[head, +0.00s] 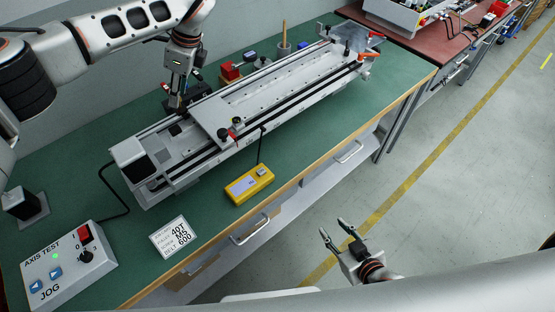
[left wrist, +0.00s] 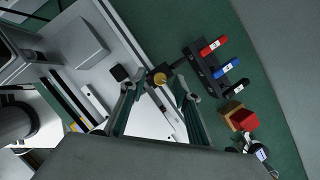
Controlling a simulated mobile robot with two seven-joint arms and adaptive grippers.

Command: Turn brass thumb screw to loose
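The brass thumb screw (left wrist: 160,78) is a small round golden knob at the edge of the gantry rail unit (head: 277,92) in the left wrist view. My left gripper (left wrist: 158,88) is open, its two fingers on either side of the screw. I cannot tell whether they touch it. In the head view my left gripper (head: 177,108) points down at the far side of the rail unit, and the screw is hidden there. My right gripper (head: 333,228) is open and empty, in front of the bench over the floor.
A rack with red, blue and black handles (left wrist: 218,66) stands close to the left gripper, with a red block (left wrist: 245,120) beside it. A yellow meter (head: 249,185), a label card (head: 173,237) and the axis test box (head: 62,266) sit on the green bench (head: 120,225).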

